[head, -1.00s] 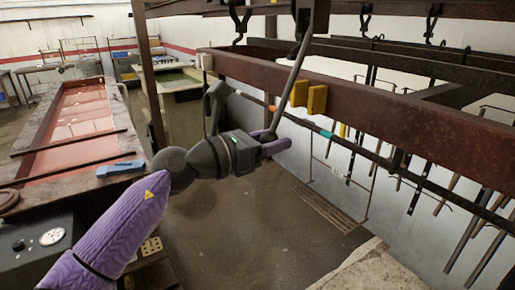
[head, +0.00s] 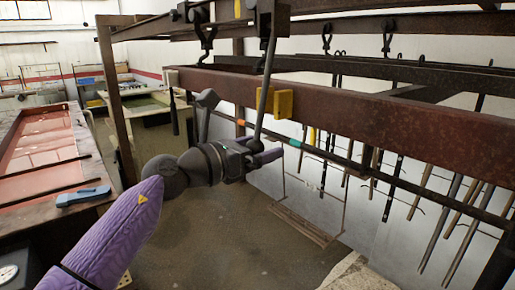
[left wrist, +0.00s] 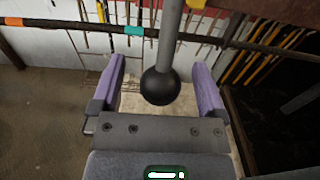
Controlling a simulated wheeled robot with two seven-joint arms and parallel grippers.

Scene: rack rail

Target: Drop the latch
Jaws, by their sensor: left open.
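The latch appears as a long grey lever (head: 266,88) hanging in front of the rusty rail (head: 350,106). Its lower end carries a black ball knob, clear in the left wrist view (left wrist: 160,87). My left gripper (head: 262,154) has purple fingers and is at the lever's lower end. In the left wrist view the gripper (left wrist: 159,68) is open, with the knob between its two fingers and a visible gap on each side. The knob is largely hidden by the gripper in the head view. My right gripper is not in view.
Yellow blocks (head: 284,104) sit on the rail face by the lever. A thin dark bar with orange and teal bands (head: 296,143) runs below the rail. Several rods hang at the right. A workbench with a blue tool (head: 83,196) stands at the left. Open floor lies below.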

